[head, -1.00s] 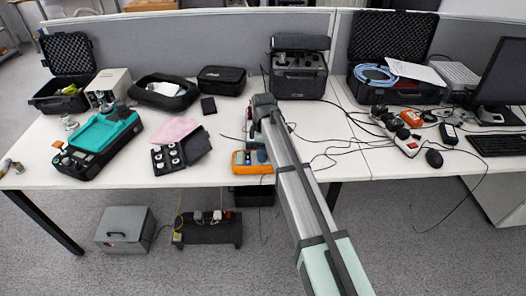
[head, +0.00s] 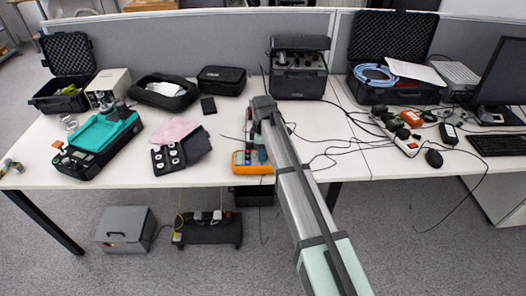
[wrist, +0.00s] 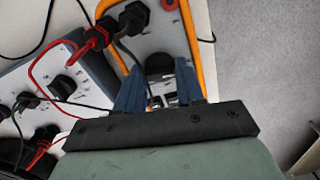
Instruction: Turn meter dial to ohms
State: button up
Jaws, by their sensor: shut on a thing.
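The meter (head: 240,162), with an orange rim and grey face, lies near the front edge of the table in the head view, partly hidden by my arm. In the wrist view the meter (wrist: 158,42) fills the upper middle, with black and red plugs in its far end. Its black round dial (wrist: 159,65) sits between the two blue fingers of my gripper (wrist: 158,88). My gripper is shut on the dial. The dial's pointer and markings cannot be read.
A grey box with knobs and plugged cables (wrist: 50,85) stands close beside the meter. Loose black and red leads run around it. A black case of round pieces (head: 180,152) lies to the left. The table's front edge is close to the meter.

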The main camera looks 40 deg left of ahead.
jog(key=shift+m, duration=0.3)
jog(key=m, duration=0.3)
jog(key=shift+m, duration=2)
jog(key=o, duration=1)
notch_tip(320, 180, up, 14)
jog(key=shift+f, duration=0.1)
